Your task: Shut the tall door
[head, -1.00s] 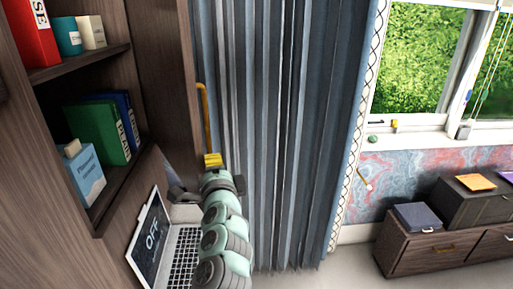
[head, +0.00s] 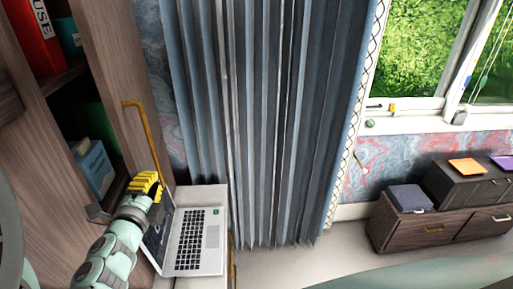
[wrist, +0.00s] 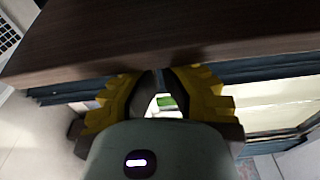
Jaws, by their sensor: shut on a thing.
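The tall door (head: 118,75) is a brown wooden panel on the bookcase at the left of the head view. It stands partly open, with shelves showing to its left. Its long yellow handle (head: 147,130) runs down near its right edge. My gripper (head: 147,183) has yellow fingers and is shut at the handle's lower end. In the wrist view, the fingers (wrist: 162,82) are close together under the dark wooden door panel (wrist: 170,35). The handle between them is hidden there.
An open laptop (head: 195,245) sits on the desk right beside my gripper. Red, teal and blue items (head: 95,165) stand on the shelves. A blue curtain (head: 270,120) hangs to the right. A low drawer cabinet (head: 430,228) stands under the window.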

